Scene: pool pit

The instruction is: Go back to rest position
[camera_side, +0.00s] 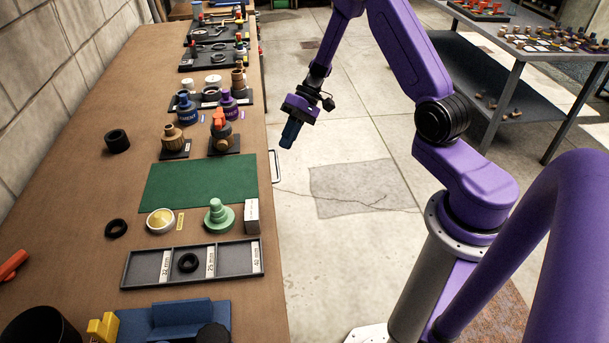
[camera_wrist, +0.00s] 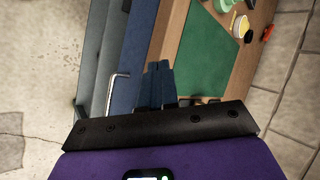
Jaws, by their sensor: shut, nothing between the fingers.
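My gripper (camera_side: 291,132) hangs in the air off the right edge of the workbench (camera_side: 75,188) in the side view. It is above the concrete floor, points down and a little left, and touches nothing. Its dark blue fingers are together with nothing between them. In the wrist view my gripper (camera_wrist: 166,68) shows shut fingers at the middle, with the bench front and a drawer handle (camera_wrist: 118,88) beyond them. My purple arm stands to the right of the bench.
A green mat (camera_side: 198,185) lies on the bench. A grey divided tray (camera_side: 150,268) holds a black ring (camera_side: 187,262). A green stepped piece (camera_side: 219,215) and a yellow-topped bowl (camera_side: 160,221) stand between them. Several fittings line the bench's far part. The floor is clear below my gripper.

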